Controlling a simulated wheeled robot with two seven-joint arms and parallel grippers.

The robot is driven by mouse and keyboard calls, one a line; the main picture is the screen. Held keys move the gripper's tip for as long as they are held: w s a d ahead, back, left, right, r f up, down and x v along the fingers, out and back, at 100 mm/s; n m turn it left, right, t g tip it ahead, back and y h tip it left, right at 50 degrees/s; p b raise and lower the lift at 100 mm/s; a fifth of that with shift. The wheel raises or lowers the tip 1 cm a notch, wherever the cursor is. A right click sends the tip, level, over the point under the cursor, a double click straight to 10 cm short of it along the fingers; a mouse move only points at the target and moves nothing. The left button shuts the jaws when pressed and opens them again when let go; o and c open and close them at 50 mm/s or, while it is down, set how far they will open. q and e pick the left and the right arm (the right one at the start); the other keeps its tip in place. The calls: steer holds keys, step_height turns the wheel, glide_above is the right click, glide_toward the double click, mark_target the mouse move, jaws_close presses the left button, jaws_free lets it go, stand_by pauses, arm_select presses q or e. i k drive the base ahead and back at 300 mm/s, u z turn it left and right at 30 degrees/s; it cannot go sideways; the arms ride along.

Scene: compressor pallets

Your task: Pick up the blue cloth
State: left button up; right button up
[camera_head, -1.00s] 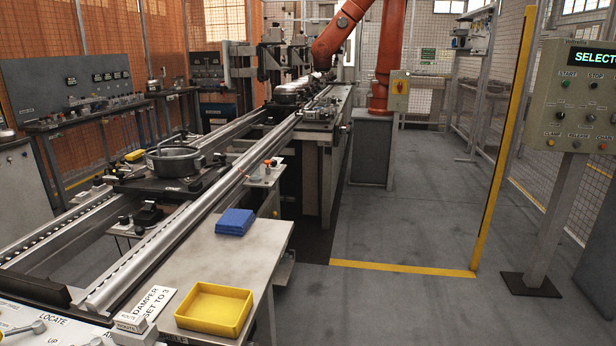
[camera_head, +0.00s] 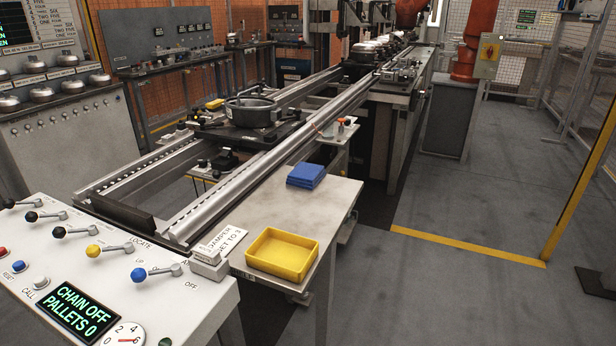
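The blue cloth (camera_head: 306,175) lies folded in a flat stack on the grey side table (camera_head: 335,205), near the conveyor rail. It is fully in view and nothing touches it from above. Neither of my grippers shows in the head view, so their state cannot be seen.
A control panel with levers (camera_head: 100,270) fills the lower left. Conveyor rails (camera_head: 260,155) carry a round pallet part (camera_head: 250,111). Open floor (camera_head: 440,205) lies right.

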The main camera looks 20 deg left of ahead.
mark_target(305, 176)
steer(key=z, duration=1.1)
steer(key=i, duration=1.9)
steer(key=u, duration=2.35)
